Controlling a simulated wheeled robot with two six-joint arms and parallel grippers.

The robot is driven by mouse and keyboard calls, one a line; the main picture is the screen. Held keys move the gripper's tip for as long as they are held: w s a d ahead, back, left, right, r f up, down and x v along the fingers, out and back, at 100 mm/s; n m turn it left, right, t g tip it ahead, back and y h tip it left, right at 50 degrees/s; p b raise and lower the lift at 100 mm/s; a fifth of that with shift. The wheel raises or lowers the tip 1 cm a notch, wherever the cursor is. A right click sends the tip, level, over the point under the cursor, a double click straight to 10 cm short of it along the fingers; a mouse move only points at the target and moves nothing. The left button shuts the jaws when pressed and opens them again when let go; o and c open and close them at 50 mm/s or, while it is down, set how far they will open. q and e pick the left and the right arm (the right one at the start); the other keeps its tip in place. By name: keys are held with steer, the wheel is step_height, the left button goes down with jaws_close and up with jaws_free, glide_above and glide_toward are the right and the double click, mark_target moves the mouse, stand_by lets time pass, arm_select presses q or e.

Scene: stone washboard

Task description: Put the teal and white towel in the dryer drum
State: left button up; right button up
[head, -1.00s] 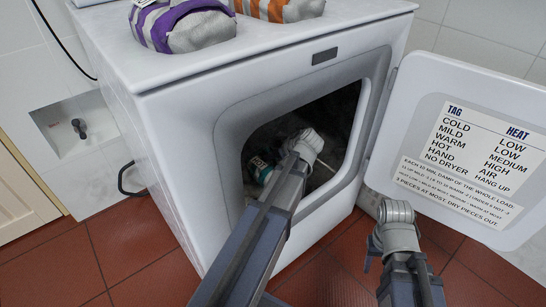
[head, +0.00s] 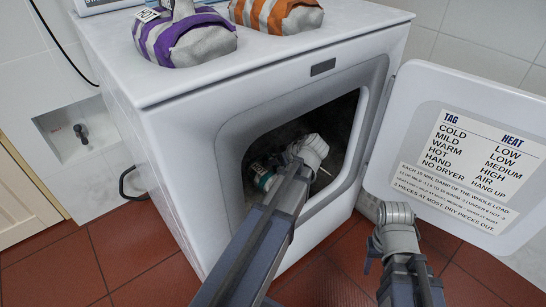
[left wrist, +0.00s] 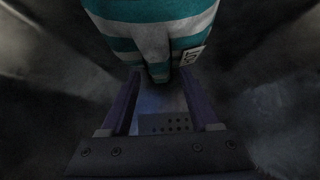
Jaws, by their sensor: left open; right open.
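The teal and white towel (head: 263,177) shows as a small patch inside the dark dryer drum, beside my left wrist; the rest is hidden. In the left wrist view the striped towel (left wrist: 155,30) hangs at the top centre with a white tag on it. My left gripper (left wrist: 160,88) is open, its fingers spread on either side of the towel's lower end; I cannot tell whether they touch it. In the head view my left arm reaches through the dryer opening (head: 232,150). My right gripper (head: 372,256) is open and empty, low in front of the open door.
The dryer door (head: 400,120) stands open to the right, with a printed tag and heat chart on it. A purple and white bundle (head: 185,38) and an orange and white bundle (head: 278,14) sit on the dryer top. Red tiled floor (head: 130,255) is clear in front.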

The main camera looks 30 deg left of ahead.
arm_select(q)
steer(key=p+v, duration=0.5)
steer(key=v, duration=0.4)
steer(key=s+d+f+m+g+h, duration=0.1)
steer(key=s+d+f+m+h, duration=0.2)
steer(key=s+d+m, duration=0.5)
steer(key=s+d+f+m+g+h, duration=0.2)
steer(key=s+d+m, duration=0.6)
steer(key=d, duration=0.6)
steer(key=shift+s+f+m+g+h, duration=0.25)
steer(key=shift+f+m+h, duration=0.25)
steer(key=shift+m+h, duration=0.45)
steer(key=shift+d, duration=0.1)
